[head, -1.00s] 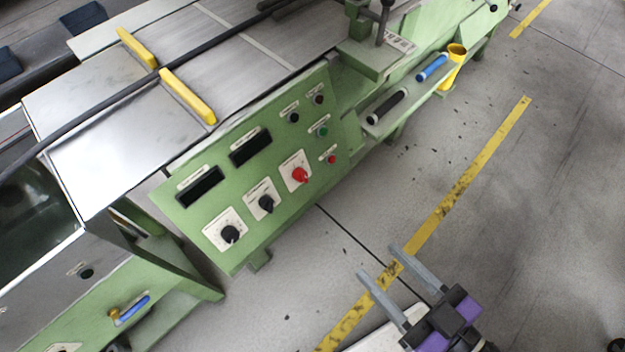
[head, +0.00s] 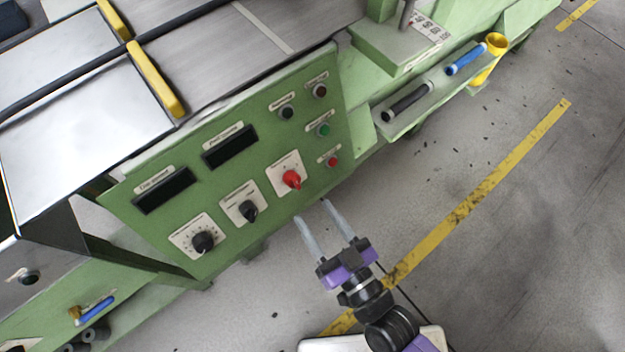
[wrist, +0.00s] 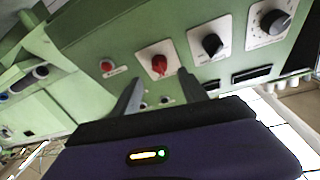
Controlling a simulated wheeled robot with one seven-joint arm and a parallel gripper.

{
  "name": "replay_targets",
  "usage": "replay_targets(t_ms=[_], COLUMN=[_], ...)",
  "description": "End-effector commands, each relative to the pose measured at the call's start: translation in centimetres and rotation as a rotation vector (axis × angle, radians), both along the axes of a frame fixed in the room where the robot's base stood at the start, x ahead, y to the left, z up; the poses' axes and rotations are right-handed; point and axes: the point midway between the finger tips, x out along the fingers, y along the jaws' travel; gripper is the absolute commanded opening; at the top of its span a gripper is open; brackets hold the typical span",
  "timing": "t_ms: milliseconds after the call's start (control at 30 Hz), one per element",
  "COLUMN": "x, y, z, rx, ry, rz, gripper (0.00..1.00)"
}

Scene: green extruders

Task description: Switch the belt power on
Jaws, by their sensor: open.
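The green control panel (head: 262,162) carries a red rotary knob (head: 291,179) on a white plate, with two black knobs (head: 249,210) (head: 203,241) to its lower left. The label text is too small to read, so I cannot tell which control is the belt power. In the wrist view the red knob (wrist: 159,64) shows just beyond and between my fingertips. My gripper (head: 312,210) is open and empty, its fingers pointing up at the panel just below the red knob. It looks apart from the panel; the wrist view also shows its two fingers (wrist: 160,82).
Two dark displays (head: 230,147) are above the knobs. Floor at right is clear.

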Motion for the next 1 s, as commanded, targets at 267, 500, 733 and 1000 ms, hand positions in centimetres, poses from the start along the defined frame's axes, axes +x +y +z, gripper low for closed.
replay_targets(t_ms=[267, 500, 733, 1000], x=[3.6, 6.1, 6.6, 6.6], y=[1.8, 3.0, 3.3, 3.3], z=[0.2, 0.1, 0.0, 0.0], rx=[0.000, -0.001, -0.002, -0.002], ry=[-0.004, -0.003, -0.001, -0.001], rz=[-0.001, -0.001, -0.001, 0.000], gripper=[0.51, 0.51, 0.51, 0.27])
